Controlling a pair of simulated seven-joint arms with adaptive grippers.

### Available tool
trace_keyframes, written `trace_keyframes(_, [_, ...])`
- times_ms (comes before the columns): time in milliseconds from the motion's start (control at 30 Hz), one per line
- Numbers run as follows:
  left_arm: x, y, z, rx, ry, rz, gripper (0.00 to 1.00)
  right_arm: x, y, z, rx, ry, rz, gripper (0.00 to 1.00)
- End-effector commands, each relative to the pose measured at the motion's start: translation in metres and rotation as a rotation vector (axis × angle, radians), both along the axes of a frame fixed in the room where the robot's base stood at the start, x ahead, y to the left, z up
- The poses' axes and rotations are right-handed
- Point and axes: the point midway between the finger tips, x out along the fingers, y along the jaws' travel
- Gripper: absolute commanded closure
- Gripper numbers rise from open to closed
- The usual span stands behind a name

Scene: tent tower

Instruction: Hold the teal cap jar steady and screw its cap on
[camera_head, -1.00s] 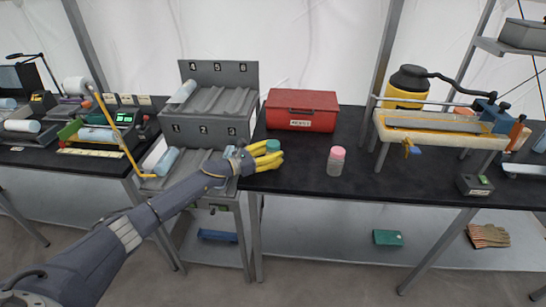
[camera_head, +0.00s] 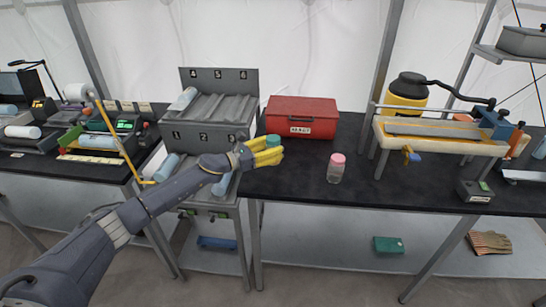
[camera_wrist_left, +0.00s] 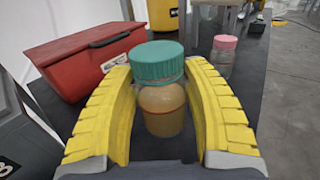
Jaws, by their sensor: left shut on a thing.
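The teal cap jar (camera_wrist_left: 160,105) stands upright between the yellow fingers of my left gripper (camera_head: 268,152), near the left end of the black table. In the left wrist view my left gripper (camera_wrist_left: 160,120) is shut around the jar's body, one finger on each side. The teal cap (camera_wrist_left: 157,62) sits on top of the jar and also shows in the head view (camera_head: 273,140). A narrow pale band shows under the cap; I cannot tell how tightly it is seated. My right gripper is not in view.
A pink-capped jar (camera_head: 336,168) stands to the right on the black table (camera_head: 300,190). A red box (camera_head: 302,117) is behind my left gripper. A grey numbered rack (camera_head: 215,125) is to the left. A machine with a yellow tank (camera_head: 407,90) stands further right. The table's front middle is clear.

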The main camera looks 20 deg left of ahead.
Motion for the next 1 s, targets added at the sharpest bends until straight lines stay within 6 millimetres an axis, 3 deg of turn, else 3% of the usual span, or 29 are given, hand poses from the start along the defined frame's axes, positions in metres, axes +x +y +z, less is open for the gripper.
trace_keyframes(200, [0.0,0.001,0.06,0.004,-0.008,-0.001,0.89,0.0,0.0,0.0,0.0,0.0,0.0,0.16])
trace_keyframes(500, [0.0,0.0,0.115,0.002,-0.005,-0.001,0.89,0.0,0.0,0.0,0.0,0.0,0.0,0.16])
trace_keyframes(700, [0.0,0.0,0.135,0.001,-0.004,0.0,0.89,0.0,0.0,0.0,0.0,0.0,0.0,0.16])
trace_keyframes(1000, [0.0,0.0,0.147,-0.001,-0.001,0.0,0.89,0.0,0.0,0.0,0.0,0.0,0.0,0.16])
